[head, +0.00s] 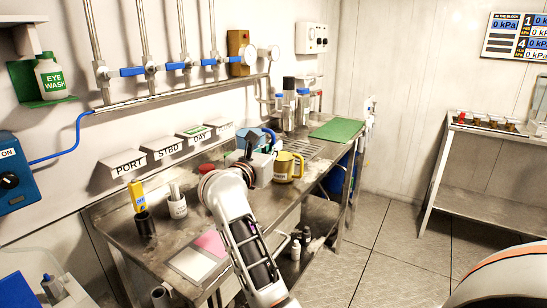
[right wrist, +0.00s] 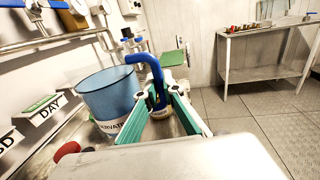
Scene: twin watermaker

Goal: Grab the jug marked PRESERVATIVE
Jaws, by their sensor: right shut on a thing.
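The jug marked PRESERVATIVE is clear blue with a blue handle; in the right wrist view its body (right wrist: 108,95) is at left centre, and part of its label shows low on the side. My right gripper (right wrist: 160,95) is shut on the jug's handle, which rises between the green-padded fingers. In the head view the jug (head: 247,136) shows only in part behind my right gripper (head: 264,152), above the steel bench. I cannot tell whether its base touches the bench. My left gripper is not in view.
A yellow mug (head: 284,168) stands just right of the gripper on the steel bench (head: 122,230). Cylinders (head: 289,107) and a green mat (head: 336,130) are farther back. Signs (head: 122,163) and blue-handled valves (head: 132,71) line the wall.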

